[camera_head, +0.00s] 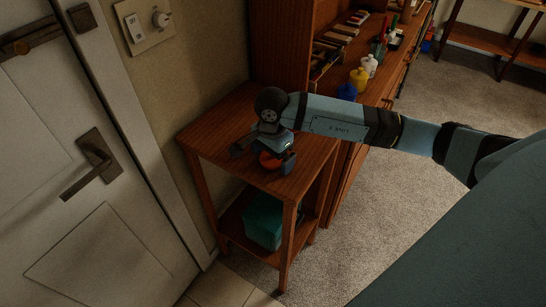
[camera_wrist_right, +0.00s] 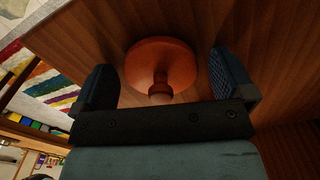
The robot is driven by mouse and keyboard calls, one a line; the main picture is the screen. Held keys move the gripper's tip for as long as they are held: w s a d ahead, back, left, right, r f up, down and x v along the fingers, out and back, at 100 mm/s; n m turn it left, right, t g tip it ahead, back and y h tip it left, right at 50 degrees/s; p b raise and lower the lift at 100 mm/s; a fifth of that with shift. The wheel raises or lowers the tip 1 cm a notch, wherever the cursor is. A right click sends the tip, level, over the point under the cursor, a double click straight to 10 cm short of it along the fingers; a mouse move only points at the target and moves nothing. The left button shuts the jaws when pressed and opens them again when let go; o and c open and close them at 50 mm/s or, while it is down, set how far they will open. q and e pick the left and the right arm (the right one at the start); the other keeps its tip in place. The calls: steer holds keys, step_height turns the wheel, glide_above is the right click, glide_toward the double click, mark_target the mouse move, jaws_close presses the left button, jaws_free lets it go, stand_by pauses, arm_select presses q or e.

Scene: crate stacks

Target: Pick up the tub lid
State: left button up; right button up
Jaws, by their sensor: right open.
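The tub lid looks like an orange-red round disc with a short knob. It lies on top of a small wooden side table (camera_head: 215,125), in the head view at the lid (camera_head: 267,160). In the right wrist view the lid (camera_wrist_right: 160,58) sits between the two fingers, with a gap on each side. My right gripper (camera_head: 272,157) is open and empty, reaching down at the tabletop around the lid; its fingers (camera_wrist_right: 163,72) do not visibly touch it. The gripper hides part of the lid in the head view. My left gripper is not in view.
A teal tub (camera_head: 263,220) stands on the side table's lower shelf. A wooden cabinet beside it carries blue, yellow and white bottles (camera_head: 358,80) and other small items. A white door (camera_head: 60,190) with a handle is at the left. Carpet (camera_head: 385,200) lies open at right.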

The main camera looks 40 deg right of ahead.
steer(key=shift+c, duration=0.5)
steer(key=c, duration=0.8)
steer(key=shift+r, duration=0.1)
